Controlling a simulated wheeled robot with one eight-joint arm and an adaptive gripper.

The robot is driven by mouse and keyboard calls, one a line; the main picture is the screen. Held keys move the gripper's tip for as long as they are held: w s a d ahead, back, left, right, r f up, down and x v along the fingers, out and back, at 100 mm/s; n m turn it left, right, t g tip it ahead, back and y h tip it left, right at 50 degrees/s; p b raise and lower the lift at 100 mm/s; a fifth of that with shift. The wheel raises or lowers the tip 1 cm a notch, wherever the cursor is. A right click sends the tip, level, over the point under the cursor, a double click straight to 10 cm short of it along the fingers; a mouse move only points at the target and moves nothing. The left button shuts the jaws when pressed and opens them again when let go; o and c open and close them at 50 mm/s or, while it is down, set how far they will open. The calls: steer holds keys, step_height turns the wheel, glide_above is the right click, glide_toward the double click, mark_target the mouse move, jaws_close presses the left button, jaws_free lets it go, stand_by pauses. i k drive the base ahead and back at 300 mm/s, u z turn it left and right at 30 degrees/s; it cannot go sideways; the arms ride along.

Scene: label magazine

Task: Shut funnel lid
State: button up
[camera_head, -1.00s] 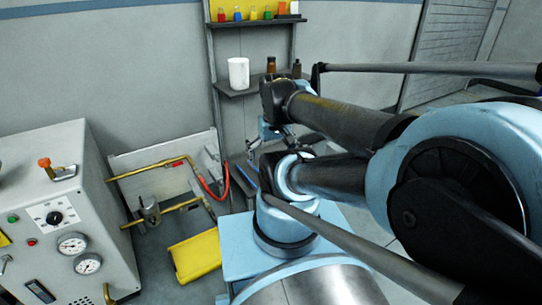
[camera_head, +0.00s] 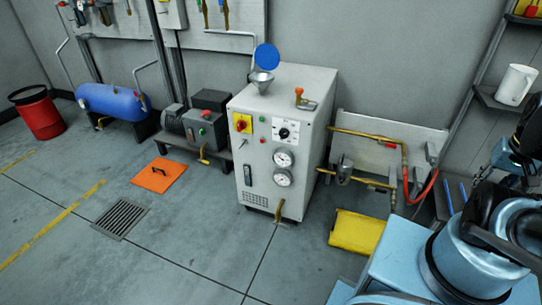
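The funnel (camera_head: 262,80) is a grey metal cone standing on top of a white control cabinet, near its back left corner. Its round blue lid (camera_head: 267,57) stands open, tilted up above and behind the cone. My gripper (camera_head: 504,156) shows only partly at the right edge, small and dark, partly covered by my arm. It is far to the right of the funnel, touching neither funnel nor lid. Whether its fingers are open or shut cannot be made out.
The white cabinet (camera_head: 262,168) carries gauges, knobs and an orange-topped lever (camera_head: 302,97) right of the funnel. The floor (camera_head: 190,245) in front is mostly clear.

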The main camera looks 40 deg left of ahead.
mark_target(266, 56)
steer(key=u, duration=1.6)
